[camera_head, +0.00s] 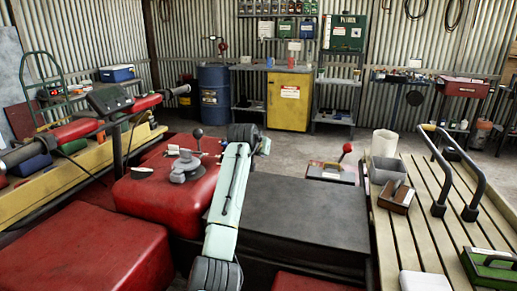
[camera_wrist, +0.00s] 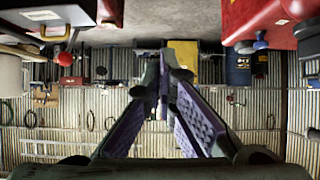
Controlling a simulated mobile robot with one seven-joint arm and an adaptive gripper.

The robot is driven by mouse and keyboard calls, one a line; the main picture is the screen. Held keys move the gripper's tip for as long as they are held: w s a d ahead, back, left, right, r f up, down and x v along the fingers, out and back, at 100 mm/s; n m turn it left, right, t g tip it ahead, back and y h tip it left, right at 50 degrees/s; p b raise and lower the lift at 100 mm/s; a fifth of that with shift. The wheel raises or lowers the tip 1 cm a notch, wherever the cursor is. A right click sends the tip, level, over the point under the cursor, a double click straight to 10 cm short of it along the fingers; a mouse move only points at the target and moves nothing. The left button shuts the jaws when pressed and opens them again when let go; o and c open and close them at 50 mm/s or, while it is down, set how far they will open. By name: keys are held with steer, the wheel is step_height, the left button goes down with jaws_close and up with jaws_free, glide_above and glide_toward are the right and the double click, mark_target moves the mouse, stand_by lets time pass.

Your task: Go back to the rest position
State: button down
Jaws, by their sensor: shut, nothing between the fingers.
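My gripper (camera_wrist: 165,78) shows in the wrist view. Its two purple-padded fingers come together at the tips, with nothing between them. The wrist view is upside down, with the floor at the top and the corrugated wall below. No object is touching the fingertips there. In the head view my pale green arm rises from the bottom middle across the quad, and I cannot make out the fingers there.
The red quad tank (camera_head: 150,205) and black seat (camera_head: 295,215) lie close around my arm. A slatted wooden rack (camera_head: 415,235) with a grey bin (camera_head: 386,170) is at right. A blue barrel (camera_head: 215,98) and yellow cabinet (camera_head: 289,102) stand behind, across open floor.

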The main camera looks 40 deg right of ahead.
steer(key=v, duration=0.7)
steer(key=shift+s+a, duration=0.2)
steer(key=shift+a, duration=0.05)
